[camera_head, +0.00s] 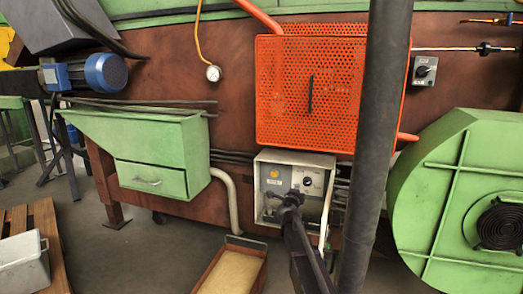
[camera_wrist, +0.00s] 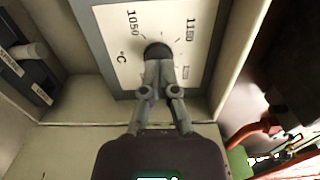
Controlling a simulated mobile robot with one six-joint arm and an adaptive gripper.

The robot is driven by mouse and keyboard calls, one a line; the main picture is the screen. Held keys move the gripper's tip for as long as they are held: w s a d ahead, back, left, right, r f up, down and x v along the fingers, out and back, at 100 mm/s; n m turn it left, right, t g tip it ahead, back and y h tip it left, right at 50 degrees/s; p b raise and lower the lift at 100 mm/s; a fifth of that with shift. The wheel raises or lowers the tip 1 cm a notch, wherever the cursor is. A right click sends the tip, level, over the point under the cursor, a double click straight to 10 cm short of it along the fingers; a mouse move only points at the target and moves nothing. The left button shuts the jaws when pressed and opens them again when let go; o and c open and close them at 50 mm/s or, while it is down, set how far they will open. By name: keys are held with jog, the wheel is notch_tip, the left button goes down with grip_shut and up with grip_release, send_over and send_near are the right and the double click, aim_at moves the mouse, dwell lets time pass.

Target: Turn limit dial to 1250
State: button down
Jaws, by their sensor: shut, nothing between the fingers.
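The limit dial is a round black knob (camera_wrist: 157,50) on a white scale plate (camera_wrist: 112,40) marked °C, with 1050 and 1150 readable. A third, smaller mark by the plate's right edge is too blurred to read. In the head view the dial (camera_head: 307,181) sits inside the open beige control box (camera_head: 262,214). My gripper (camera_wrist: 159,68) is shut and empty, its fingertips at the knob's lower edge, hiding part of it. I cannot tell whether they touch it or where the knob points. In the head view my gripper (camera_head: 291,198) is in front of the box.
The box's open door (camera_head: 327,212) stands on the right. Dark switches (camera_wrist: 22,70) are left of the dial plate. An orange perforated guard (camera_head: 290,95) hangs above. A tray (camera_head: 233,270) lies on the floor below, and a green blower (camera_head: 440,200) stands at right.

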aim_at(303, 181)
jog(key=shift+x, duration=2.3)
jog(key=shift+s+d, duration=0.15)
jog(key=shift+d, duration=0.2)
jog(key=shift+d+f+b, duration=0.15)
jog(key=shift+f+b, duration=0.15)
jog(key=shift+f, duration=0.05)
jog(key=shift+a, duration=0.45)
jog(key=shift+v, duration=2.9)
jog(key=shift+a, duration=0.1)
jog(key=shift+s+r+m+p, duration=0.15)
jog(key=shift+r+m+p, duration=0.15)
jog(key=shift+m, duration=0.7)
jog(key=shift+s+r+m+p, duration=0.15)
jog(key=shift+r+m+p, duration=0.1)
jog(key=shift+m, duration=0.75)
jog(key=shift+s+r+m+p, duration=0.2)
jog(key=shift+r+m+p, duration=0.1)
jog(key=shift+m, duration=0.7)
